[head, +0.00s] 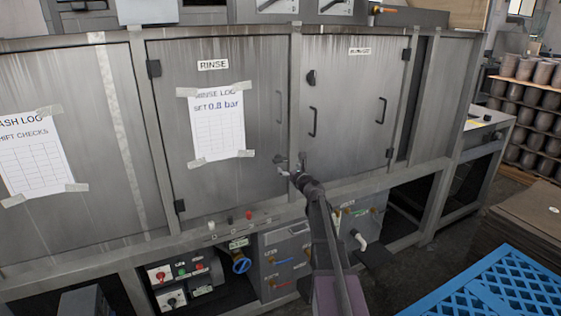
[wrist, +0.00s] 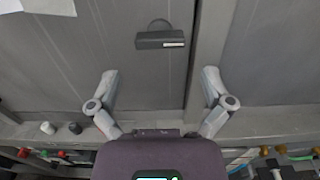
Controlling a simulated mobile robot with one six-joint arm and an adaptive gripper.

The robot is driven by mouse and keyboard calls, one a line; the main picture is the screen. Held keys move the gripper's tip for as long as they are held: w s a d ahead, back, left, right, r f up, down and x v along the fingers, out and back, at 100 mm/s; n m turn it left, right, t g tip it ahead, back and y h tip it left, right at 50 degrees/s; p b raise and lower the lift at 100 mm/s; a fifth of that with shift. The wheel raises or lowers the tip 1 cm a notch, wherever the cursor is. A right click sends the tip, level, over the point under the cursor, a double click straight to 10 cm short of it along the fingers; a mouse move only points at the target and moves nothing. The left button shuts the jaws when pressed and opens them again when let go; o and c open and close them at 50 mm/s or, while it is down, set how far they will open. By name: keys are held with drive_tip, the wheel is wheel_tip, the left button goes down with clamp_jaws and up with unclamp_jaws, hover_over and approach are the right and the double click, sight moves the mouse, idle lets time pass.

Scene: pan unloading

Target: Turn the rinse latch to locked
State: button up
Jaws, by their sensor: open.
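The rinse latch (wrist: 160,39) shows in the wrist view as a dark bar lying level, with a small pale mark at its right end and a rounded piece behind its top. It sits on the grey rinse door (head: 255,75), near the door's right edge. My gripper (wrist: 160,75) is open, its two fingers spread wide and empty. In the picture the latch lies above the fingertips and between their lines, apart from both. In the head view my gripper (head: 291,164) is at the lower right of the rinse door, where the latch is hard to separate from the fingers.
A taped rinse log sheet (head: 217,122) hangs on the rinse door. An upright post (head: 296,75) divides it from the right door (head: 350,125). A ledge with small knobs (wrist: 48,128) runs below. A blue crate (head: 500,285) stands at lower right.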

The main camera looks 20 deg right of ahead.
sight(282, 160)
drive_tip(key=w, duration=0.7)
drive_tip(key=shift+w+a, duration=0.15)
drive_tip(key=shift+w, duration=0.05)
drive_tip(key=c, duration=0.9)
drive_tip(key=shift+o, duration=0.2)
